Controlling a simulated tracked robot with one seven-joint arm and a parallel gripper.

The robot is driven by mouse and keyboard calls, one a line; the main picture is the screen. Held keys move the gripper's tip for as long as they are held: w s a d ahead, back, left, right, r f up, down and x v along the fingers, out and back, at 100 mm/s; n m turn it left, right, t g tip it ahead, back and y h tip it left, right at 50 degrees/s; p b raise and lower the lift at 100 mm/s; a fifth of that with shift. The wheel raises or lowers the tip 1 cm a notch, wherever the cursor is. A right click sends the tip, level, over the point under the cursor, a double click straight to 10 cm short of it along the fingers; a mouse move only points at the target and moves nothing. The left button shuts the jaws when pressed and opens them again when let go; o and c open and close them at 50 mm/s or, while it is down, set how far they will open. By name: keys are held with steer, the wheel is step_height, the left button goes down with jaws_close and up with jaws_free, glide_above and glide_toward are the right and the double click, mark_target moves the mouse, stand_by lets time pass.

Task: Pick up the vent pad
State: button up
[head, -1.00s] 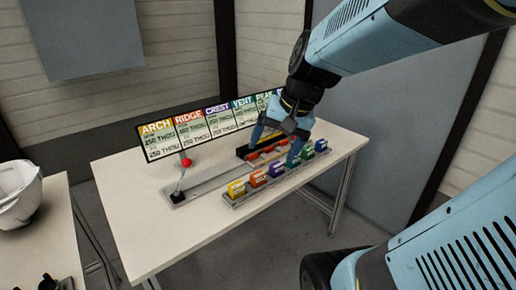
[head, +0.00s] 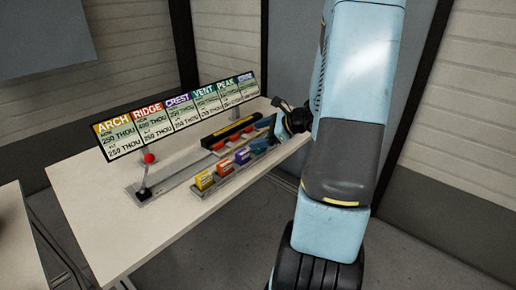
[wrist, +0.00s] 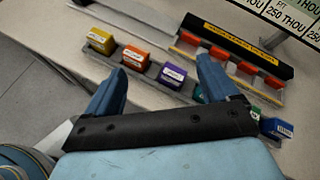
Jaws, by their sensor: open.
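The vent pad appears to be the teal block (wrist: 197,93), fourth in a row of coloured pads on a grey rack (head: 230,178). In the wrist view it is mostly hidden behind my right finger. Its label cannot be read. My gripper (wrist: 163,69) is open and empty, its blue fingers appearing on either side of the purple pad (wrist: 172,75). Whether they touch anything is unclear. In the head view, my gripper (head: 267,128) is at the far right part of the row and hides the pads there.
Yellow (head: 204,180) and orange (head: 223,168) pads stand left of the purple one. Green (wrist: 254,112) and blue (wrist: 276,128) pads are at the other end. A black-backed fixture (wrist: 235,45) with red blocks, a red-knobbed lever (head: 149,158) and a sign board (head: 175,110) stand behind.

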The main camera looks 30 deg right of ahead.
steer(key=d+f+m+t+h, duration=0.3)
steer(key=d+f+m, duration=0.5)
steer(key=d, duration=0.3)
steer(key=x, duration=0.8)
steer(key=shift+w+d+r, duration=0.15)
steer(key=shift+w+r, duration=0.05)
steer(key=shift+w, duration=0.45)
steer(key=shift+x, duration=2.7)
steer(key=shift+s+f, duration=0.1)
steer(key=shift+s, duration=0.05)
steer(key=shift+c, duration=0.5)
steer(key=c, duration=1)
steer(key=shift+o, duration=0.2)
